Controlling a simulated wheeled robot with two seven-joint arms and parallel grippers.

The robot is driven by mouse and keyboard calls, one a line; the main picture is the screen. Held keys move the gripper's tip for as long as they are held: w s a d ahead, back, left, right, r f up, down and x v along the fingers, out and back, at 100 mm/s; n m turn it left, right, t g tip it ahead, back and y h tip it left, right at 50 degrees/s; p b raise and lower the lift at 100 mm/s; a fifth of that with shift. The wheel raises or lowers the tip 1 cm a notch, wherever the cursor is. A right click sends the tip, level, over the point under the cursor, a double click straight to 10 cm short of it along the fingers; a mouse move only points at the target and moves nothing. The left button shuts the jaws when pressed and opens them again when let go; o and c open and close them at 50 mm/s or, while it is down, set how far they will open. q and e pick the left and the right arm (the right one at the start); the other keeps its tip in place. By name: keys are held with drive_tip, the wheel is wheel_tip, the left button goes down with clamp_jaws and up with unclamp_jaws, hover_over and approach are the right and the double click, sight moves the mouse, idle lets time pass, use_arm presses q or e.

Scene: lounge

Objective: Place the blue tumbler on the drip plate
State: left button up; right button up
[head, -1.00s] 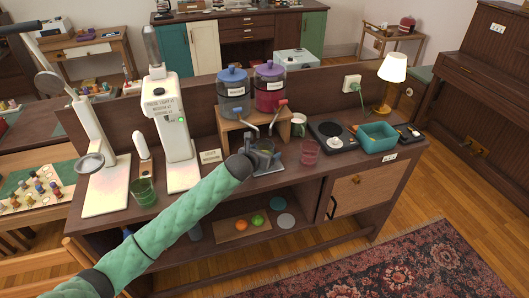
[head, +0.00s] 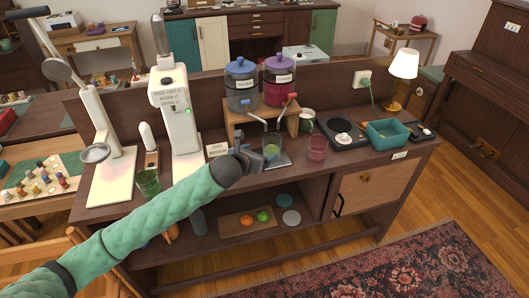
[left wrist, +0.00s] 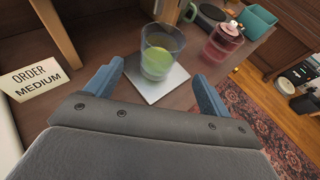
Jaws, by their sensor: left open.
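The blue tumbler (head: 272,147), clear bluish with yellow-green inside, stands upright on the pale drip plate (left wrist: 158,92) below the dispensers; it also shows in the left wrist view (left wrist: 161,50). The plate's bare front part shows in the head view (head: 280,163). My left gripper (head: 261,157) is open and empty, just left of the tumbler. In the left wrist view its two blue fingers (left wrist: 158,71) are spread wide, with the tumbler ahead between their lines and no finger seen touching it. My right gripper is not in view.
Blue-lidded (head: 241,85) and purple-lidded (head: 279,80) dispensers stand on a wooden stand behind the plate. A pink glass (head: 318,148) and green-white mug (head: 307,121) are to the right. An order sign (left wrist: 35,77), white machine (head: 178,115) and green glass (head: 148,182) are left.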

use_arm(q)
drive_tip(key=shift+v, duration=0.9)
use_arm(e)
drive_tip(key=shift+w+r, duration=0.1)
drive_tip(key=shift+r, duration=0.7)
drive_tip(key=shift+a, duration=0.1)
